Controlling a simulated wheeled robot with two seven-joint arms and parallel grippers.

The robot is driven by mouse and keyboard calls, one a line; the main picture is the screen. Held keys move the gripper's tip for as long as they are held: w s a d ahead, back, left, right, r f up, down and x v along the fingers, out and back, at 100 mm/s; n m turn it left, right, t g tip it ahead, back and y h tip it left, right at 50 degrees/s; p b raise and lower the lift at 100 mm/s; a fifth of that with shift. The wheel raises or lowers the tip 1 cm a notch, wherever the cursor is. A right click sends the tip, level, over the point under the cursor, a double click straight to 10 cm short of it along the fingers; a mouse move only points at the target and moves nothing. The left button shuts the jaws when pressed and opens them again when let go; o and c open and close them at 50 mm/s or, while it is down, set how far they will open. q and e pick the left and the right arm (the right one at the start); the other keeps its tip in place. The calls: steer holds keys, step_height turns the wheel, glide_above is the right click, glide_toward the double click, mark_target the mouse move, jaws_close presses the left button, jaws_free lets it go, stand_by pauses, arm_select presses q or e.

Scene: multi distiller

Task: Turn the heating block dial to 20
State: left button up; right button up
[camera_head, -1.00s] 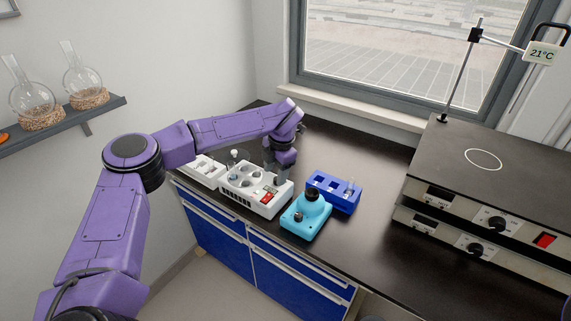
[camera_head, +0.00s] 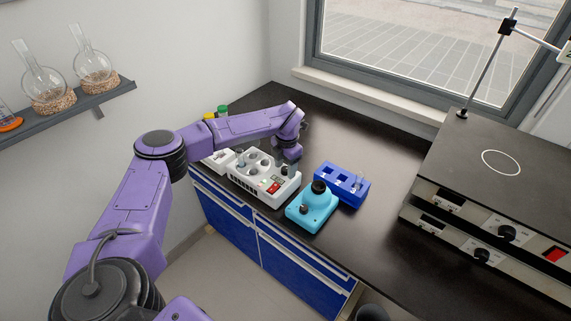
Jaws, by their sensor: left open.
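The white heating block (camera_head: 250,181), with round wells on top and a red switch on its front, sits on the black counter. My left gripper (camera_head: 289,166) is over its right end, pointing down. The fingers are small and partly lost against the dark background, but they look apart, with nothing seen held. A small dark shape just under the fingers may be the dial; its setting cannot be read, and I cannot tell whether the fingers touch it. My right gripper is not in view.
A turquoise mixer (camera_head: 310,208) and a blue rack (camera_head: 343,184) stand close on the right. A white rack with yellow and green caps (camera_head: 223,110) is partly behind my arm. Stacked hot plates (camera_head: 490,190) with knobs stand at far right. The counter behind is clear.

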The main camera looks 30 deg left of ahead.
arm_select(q)
steer(key=shift+s+r, duration=0.1)
jaws_close()
